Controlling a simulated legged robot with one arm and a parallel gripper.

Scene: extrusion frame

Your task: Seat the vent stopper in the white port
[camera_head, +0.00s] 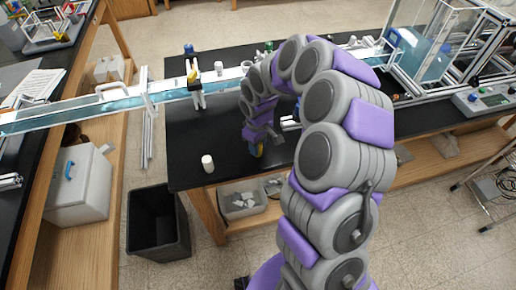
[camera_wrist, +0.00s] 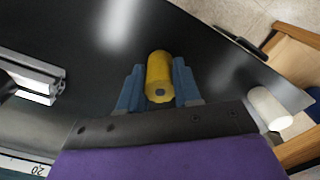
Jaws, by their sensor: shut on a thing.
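My gripper (camera_wrist: 158,80) has its two blue fingers shut on a yellow cylindrical stopper (camera_wrist: 159,68), with a small dark spot on its near end. In the head view my gripper (camera_head: 256,150) is low over the black table, with a little yellow showing between its fingers. I cannot tell whether the stopper touches the table. Several fittings stand along the clear channel behind my gripper. A short white cylindrical fitting (camera_head: 219,68) among them may be the white port. My arm hides part of the channel.
A loose white cylinder (camera_head: 208,163) stands near the front edge of the black table (camera_head: 200,125); it also shows in the wrist view (camera_wrist: 271,107). A yellow and black fitting (camera_head: 194,76) stands on the channel (camera_head: 120,104).

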